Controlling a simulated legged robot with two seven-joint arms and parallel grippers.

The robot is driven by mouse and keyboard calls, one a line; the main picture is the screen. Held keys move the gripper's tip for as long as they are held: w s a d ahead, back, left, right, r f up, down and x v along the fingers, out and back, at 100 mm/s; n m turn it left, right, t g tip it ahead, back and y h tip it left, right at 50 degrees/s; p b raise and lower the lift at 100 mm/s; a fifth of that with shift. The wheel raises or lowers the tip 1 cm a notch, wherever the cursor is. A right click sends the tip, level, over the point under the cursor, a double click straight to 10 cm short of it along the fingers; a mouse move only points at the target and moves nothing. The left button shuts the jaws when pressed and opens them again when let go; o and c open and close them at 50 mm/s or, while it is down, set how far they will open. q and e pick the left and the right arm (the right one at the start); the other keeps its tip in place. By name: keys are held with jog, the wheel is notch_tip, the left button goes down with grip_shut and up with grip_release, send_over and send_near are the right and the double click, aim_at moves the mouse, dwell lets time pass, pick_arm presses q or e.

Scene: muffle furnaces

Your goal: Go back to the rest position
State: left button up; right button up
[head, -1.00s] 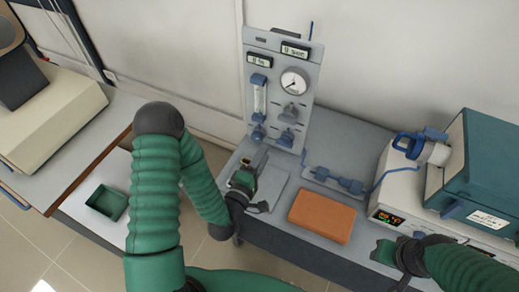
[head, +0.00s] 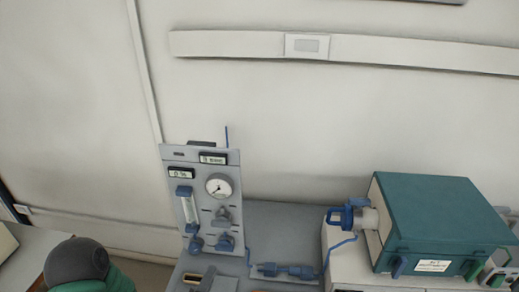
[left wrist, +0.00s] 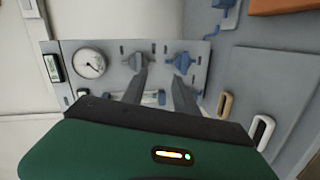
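My left gripper (left wrist: 160,82) shows in the left wrist view. Its two dark fingers are apart with nothing held between them. They point toward the grey gauge panel (left wrist: 110,55), with its knobs beyond the fingertips. In the head view only the dark elbow (head: 77,260) and a bit of green sleeve of my left arm show at the bottom left; its gripper is out of that view. My right gripper is not in view.
The gauge panel (head: 200,200) stands against the wall on the grey bench (head: 285,225). Right of it is a teal furnace (head: 435,215) with a blue-and-white fitting (head: 355,217). The left wrist view shows an orange block (left wrist: 285,6) and two slotted pieces beside the panel.

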pick_arm(q)
jog(key=s+r+m+g+y, duration=0.1)
jog(key=s+m+g+y, duration=0.1)
jog(key=s+m+g, duration=1.1)
jog(key=shift+s+a+r+m, duration=0.45)
jog(key=shift+s+m, duration=0.15)
jog(key=shift+s, duration=0.2)
jog(key=shift+d, duration=0.1)
